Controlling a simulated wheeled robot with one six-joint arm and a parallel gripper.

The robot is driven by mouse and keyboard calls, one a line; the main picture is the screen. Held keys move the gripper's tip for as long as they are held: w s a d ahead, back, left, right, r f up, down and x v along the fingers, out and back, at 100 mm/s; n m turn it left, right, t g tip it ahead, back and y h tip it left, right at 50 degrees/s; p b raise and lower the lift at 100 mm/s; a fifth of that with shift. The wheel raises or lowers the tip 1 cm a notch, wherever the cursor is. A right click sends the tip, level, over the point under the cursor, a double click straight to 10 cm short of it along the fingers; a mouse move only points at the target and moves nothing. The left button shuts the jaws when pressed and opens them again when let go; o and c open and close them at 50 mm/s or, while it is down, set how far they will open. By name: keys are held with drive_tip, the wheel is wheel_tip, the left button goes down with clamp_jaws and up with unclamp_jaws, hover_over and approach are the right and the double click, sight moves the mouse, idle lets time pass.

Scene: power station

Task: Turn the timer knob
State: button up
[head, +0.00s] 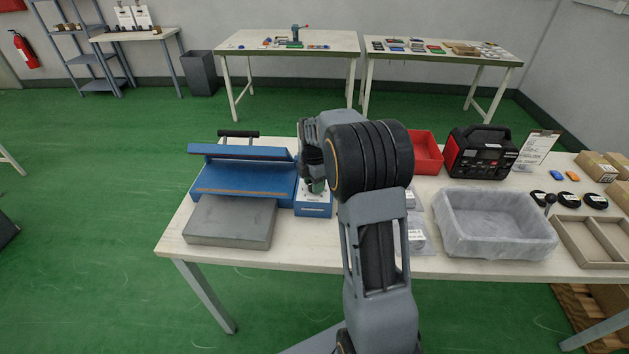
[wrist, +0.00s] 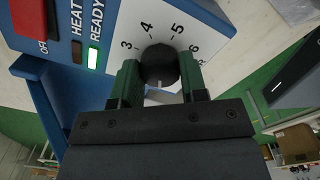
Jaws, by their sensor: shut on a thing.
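The black round timer knob (wrist: 159,65) sits on a white dial face with numbers from 3 to 6 showing around it in the wrist view. My gripper (wrist: 160,82) has its two green-padded fingers on either side of the knob, shut on it. A small pale mark shows at the knob's lower edge. The dial belongs to a blue and white control box (head: 313,208), part of the blue sealing machine (head: 243,178) on the table. In the head view my arm hides the knob and most of the gripper.
On the control panel, a green light (wrist: 93,58) is lit beside READY, near a red switch (wrist: 33,14) marked OFF. A grey block (head: 230,222) lies in front of the machine. A lined clear bin (head: 495,250), red tray (head: 428,152) and black-red power unit (head: 480,153) stand right of my arm.

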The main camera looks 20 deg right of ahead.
drive_tip(key=m+p, duration=0.1)
drive_tip(key=m, duration=0.3)
drive_tip(key=shift+r+m, duration=0.1)
drive_tip(key=shift+m, duration=0.2)
drive_tip(key=m, duration=0.5)
drive_tip(key=shift+p, duration=0.35)
drive_tip(key=m, duration=0.5)
drive_tip(key=shift+m+p, duration=0.3)
drive_tip(key=shift+m, duration=0.1)
drive_tip(key=m, duration=0.5)
drive_tip(key=shift+m, duration=0.3)
drive_tip(key=m, duration=0.4)
drive_tip(key=shift+m+p, duration=0.3)
drive_tip(key=shift+p, duration=0.05)
drive_tip(key=m, duration=1)
drive_tip(key=shift+m, duration=0.4)
drive_tip(key=m, duration=0.4)
drive_tip(key=shift+m, duration=0.3)
